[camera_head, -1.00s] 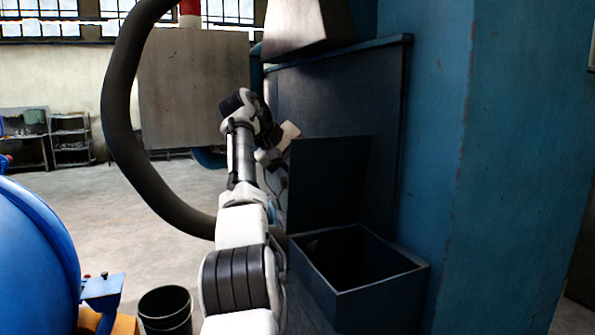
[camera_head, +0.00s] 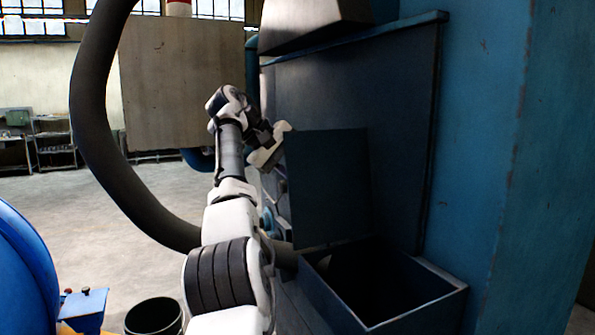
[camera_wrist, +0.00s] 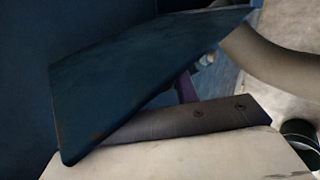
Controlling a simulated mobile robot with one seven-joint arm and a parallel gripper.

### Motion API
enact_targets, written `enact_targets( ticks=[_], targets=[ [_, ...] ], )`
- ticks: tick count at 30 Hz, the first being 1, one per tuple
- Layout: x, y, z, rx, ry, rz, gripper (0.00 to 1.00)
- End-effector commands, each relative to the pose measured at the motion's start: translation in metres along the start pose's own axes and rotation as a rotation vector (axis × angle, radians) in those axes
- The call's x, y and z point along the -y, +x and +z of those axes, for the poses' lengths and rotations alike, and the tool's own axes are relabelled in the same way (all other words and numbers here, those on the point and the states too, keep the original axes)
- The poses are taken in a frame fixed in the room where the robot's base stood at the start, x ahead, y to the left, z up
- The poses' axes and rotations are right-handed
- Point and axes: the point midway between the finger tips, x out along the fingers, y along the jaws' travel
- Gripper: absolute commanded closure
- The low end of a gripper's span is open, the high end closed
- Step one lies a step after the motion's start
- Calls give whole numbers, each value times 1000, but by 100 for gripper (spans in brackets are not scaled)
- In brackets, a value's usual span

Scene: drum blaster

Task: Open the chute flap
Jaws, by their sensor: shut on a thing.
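The chute flap (camera_head: 330,190) is a dark blue panel, raised and standing roughly upright at the back left of the open chute box (camera_head: 462,292). The box's dark inside shows. My gripper (camera_head: 284,142) is at the flap's upper left corner and shut on its edge; the fingertips are partly hidden. In the wrist view the flap (camera_wrist: 140,75) slants across the picture, just beyond the pale gripper body and a dark strip with screws.
A thick dark hose (camera_head: 95,125) loops left of my arm. A blue machine wall (camera_head: 480,160) stands close on the right. A black bucket (camera_head: 154,317) and a blue rounded tank (camera_head: 22,270) are at lower left. Open floor lies between the hose and the back wall.

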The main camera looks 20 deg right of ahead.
Motion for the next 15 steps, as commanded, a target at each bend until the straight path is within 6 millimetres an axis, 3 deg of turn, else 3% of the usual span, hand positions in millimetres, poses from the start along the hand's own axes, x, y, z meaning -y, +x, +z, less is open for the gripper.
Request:
enact_targets(
  ticks=[6,7,11,15],
  targets=[
    [0,1,1,4,-1,-1,100],
    [0,1,1,4,-1,-1,69],
    [0,1,1,4,-1,-2,52],
    [0,1,0,3,-1,-1,50]
  ],
)
